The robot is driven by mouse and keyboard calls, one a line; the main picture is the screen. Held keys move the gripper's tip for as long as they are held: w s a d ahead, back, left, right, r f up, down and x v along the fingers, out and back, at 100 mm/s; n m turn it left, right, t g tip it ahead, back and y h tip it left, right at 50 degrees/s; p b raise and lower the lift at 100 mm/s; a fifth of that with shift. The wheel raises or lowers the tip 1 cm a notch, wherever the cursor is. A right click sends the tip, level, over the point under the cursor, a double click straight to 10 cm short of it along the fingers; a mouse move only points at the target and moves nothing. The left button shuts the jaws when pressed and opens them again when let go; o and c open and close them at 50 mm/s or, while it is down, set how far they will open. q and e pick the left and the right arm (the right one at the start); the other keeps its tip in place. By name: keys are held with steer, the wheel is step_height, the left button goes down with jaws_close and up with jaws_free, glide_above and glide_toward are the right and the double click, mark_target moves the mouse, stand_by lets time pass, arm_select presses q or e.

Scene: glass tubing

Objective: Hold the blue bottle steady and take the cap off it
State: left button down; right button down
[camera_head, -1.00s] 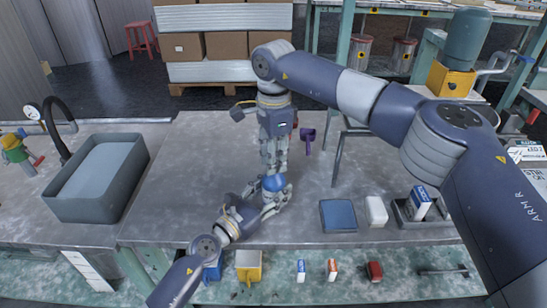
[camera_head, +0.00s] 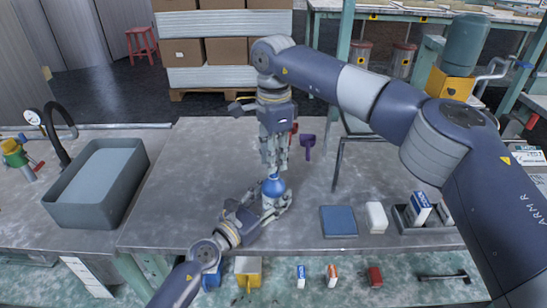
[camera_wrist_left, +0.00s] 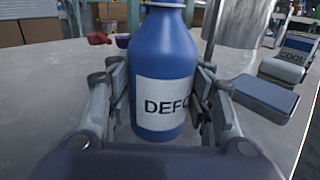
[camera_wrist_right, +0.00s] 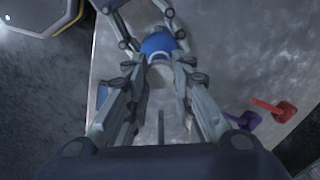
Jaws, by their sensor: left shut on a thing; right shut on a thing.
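The blue bottle (camera_head: 273,187) stands upright on the bench, with a white label that shows in the left wrist view (camera_wrist_left: 165,103). My left gripper (camera_head: 277,201) is shut around its lower body; the fingers lie on both sides of it in the left wrist view (camera_wrist_left: 165,100). My right gripper (camera_head: 273,166) points down right above the bottle. In the right wrist view its fingers (camera_wrist_right: 161,88) are shut on a pale round cap (camera_wrist_right: 160,75), with the blue bottle (camera_wrist_right: 158,43) behind it. Whether the cap is clear of the neck I cannot tell; the fingers hide it in the head view.
A purple thing (camera_head: 307,142) and a red thing (camera_head: 294,128) lie behind the bottle, near a metal stand (camera_head: 337,160). A blue pad (camera_head: 338,221), a white block (camera_head: 376,217) and a tray (camera_head: 405,219) are to the right. A grey basin (camera_head: 85,205) is at left.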

steer(key=shift+r, duration=2)
arm_select(q)
steer(key=c, duration=0.7)
jaws_free()
